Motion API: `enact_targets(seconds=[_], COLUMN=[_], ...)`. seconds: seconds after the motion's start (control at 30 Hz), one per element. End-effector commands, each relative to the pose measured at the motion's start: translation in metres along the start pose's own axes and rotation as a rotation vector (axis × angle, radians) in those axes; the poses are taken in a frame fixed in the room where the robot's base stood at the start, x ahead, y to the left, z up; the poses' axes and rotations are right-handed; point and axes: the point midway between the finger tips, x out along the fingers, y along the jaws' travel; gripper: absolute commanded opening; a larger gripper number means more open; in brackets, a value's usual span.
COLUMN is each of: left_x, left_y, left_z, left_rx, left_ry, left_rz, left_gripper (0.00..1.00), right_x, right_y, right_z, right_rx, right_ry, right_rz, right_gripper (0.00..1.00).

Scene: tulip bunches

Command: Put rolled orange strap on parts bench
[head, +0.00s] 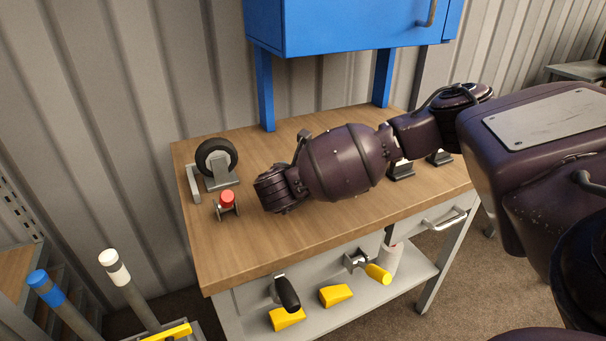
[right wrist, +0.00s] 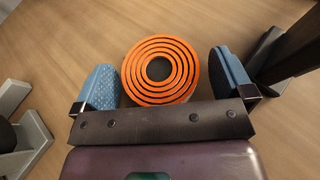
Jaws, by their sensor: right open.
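The rolled orange strap (right wrist: 186,72) is a flat coil of orange rings with dark gaps, lying on the wooden top of the parts bench (head: 245,245). In the right wrist view it sits between the two blue finger pads of my right gripper (right wrist: 163,66). The fingers are spread apart, with a gap showing on each side of the coil. In the head view my right arm reaches across the bench from the right and hides the strap and the fingers. My left gripper is in neither view.
A caster wheel (head: 217,163) and a small red-topped part (head: 227,201) stand on the bench left of my arm. Dark brackets (head: 402,170) stand behind it. A blue cabinet (head: 350,22) hangs over the back. The bench's front left is clear.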

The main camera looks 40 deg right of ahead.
Motion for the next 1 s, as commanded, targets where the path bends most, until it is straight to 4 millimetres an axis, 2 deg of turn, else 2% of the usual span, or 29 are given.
enact_targets(seconds=[0.23,0.4,0.6,0.8,1.0], left_x=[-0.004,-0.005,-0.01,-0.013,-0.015], left_y=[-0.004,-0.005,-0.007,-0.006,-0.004], left_z=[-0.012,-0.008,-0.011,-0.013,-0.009], left_rx=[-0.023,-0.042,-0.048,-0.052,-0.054], left_ry=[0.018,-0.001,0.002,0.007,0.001], left_rz=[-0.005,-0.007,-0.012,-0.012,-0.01], left_gripper=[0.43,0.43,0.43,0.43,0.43], right_x=[-0.046,-0.079,-0.107,-0.118,-0.118], right_y=[0.001,0.001,0.001,0.001,0.0], right_z=[0.006,0.006,0.005,0.002,-0.001], right_rx=[0.007,0.007,0.005,0.002,0.0], right_ry=[-0.001,-0.001,-0.002,0.0,0.001], right_rz=[0.009,0.008,0.007,0.004,0.002], right_gripper=[0.99,0.99,0.99,0.99,0.99])
